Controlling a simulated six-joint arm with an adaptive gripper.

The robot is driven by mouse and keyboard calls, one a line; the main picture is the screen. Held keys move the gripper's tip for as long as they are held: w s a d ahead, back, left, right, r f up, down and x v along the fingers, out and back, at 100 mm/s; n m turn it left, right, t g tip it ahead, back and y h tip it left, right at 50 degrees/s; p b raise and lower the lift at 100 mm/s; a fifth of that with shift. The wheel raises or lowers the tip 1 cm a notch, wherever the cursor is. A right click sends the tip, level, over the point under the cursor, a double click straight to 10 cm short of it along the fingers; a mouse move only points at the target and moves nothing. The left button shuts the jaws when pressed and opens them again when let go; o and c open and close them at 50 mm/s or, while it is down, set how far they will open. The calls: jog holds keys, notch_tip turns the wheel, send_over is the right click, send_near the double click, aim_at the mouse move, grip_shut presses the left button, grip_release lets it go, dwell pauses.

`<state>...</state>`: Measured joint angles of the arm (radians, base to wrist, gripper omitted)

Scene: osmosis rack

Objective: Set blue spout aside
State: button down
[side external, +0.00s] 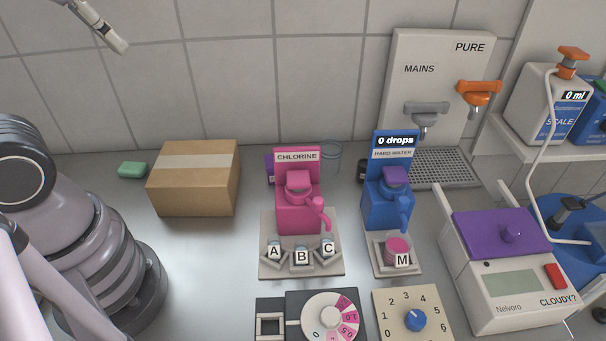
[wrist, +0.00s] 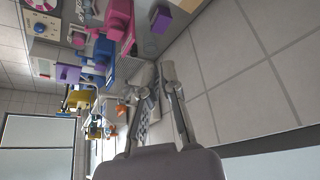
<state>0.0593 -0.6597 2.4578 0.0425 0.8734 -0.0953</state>
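The blue HARD WATER dispenser (side external: 379,212) stands right of centre in the side view, with a purple cap. Its blue spout (side external: 404,207) points down over a grey stand (side external: 390,270) holding a pink round piece marked M. The blue dispenser (wrist: 100,66) also shows at the left of the wrist view, where its spout is hard to make out. My gripper (wrist: 158,82) shows in the wrist view, its two fingers apart and nothing seen between them. It is well away from the blue dispenser.
A pink CHLORINE dispenser (side external: 298,213) with pieces A, B and C stands left of the blue one. A cardboard box (side external: 193,190) and a green block (side external: 132,170) lie farther left. A purple-lidded device (side external: 508,285) stands at right. Bench between box and pink dispenser is clear.

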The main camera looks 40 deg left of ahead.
jog(key=w+d+f, duration=0.3)
jog(key=w+d, duration=0.4)
jog(key=w, duration=0.1)
jog(key=w+d+f, duration=0.2)
jog(key=w+d, duration=0.5)
jog(key=w, duration=0.1)
jog(key=d+f+g, duration=0.1)
jog(key=d+f, duration=1.3)
jog(key=d, duration=0.4)
jog(key=shift+w+d+f, duration=0.15)
jog(key=shift+w+f, duration=0.05)
jog(key=shift+w, duration=0.2)
jog(key=shift+f, duration=0.1)
jog(key=w+f, duration=0.7)
jog(key=f, duration=0.2)
jog(key=shift+w, duration=0.4)
